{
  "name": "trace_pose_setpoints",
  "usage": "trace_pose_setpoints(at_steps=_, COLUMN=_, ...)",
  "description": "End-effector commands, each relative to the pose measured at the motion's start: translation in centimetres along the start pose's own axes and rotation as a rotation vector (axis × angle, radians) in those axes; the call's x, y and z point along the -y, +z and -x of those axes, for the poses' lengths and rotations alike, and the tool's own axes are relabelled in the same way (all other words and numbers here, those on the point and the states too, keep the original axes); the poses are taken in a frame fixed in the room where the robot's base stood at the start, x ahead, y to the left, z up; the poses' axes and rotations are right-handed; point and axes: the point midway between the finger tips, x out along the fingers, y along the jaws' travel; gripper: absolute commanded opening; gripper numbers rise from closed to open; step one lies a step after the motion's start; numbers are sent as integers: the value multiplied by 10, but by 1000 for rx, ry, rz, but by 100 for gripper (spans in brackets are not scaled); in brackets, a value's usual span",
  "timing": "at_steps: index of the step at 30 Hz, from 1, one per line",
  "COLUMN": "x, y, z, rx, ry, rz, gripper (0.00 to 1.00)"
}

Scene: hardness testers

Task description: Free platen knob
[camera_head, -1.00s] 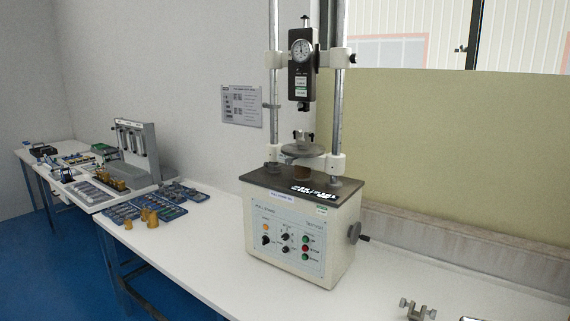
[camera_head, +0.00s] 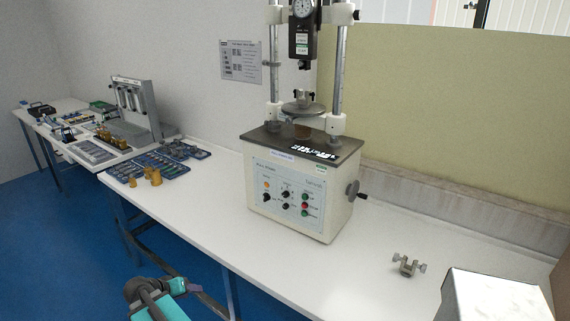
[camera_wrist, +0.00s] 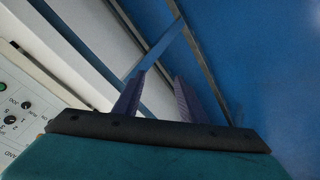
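The tester (camera_head: 300,190) stands on the white bench, with a control panel on its front. Its round grey platen (camera_head: 302,109) sits between two upright columns, with a small metal fixture on top. I cannot tell for sure which part is the platen knob. A grey hand knob with a dark handle (camera_head: 353,190) is on the tester's right side. My gripper (camera_wrist: 160,76) is open and empty in the wrist view, its two fingers apart over the bench edge and blue floor. In the head view it is low, in front of the bench, away from the tester.
A metal clamp piece with knobs (camera_head: 408,265) lies on the bench to the right. A white box (camera_head: 495,297) is at the lower right. Blue trays (camera_head: 165,163) and brass weights (camera_head: 153,177) lie left of the tester. The bench in front of the tester is clear.

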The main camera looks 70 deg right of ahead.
Motion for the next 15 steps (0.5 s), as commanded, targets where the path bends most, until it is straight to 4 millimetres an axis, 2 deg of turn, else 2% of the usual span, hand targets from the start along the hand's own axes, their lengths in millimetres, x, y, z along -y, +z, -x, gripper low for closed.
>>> trace_pose_setpoints(at_steps=1, x=-19, y=-25, z=5, rx=-34, ry=19, rz=-52, gripper=38)
trace_pose_setpoints(at_steps=6, x=-81, y=-96, z=21, rx=-154, ry=86, rz=-220, gripper=38)
trace_pose_setpoints(at_steps=11, x=-146, y=-156, z=42, rx=-272, ry=149, rz=-373, gripper=38)
trace_pose_setpoints(at_steps=15, x=-209, y=-202, z=65, rx=-381, ry=204, rz=-502, gripper=38)
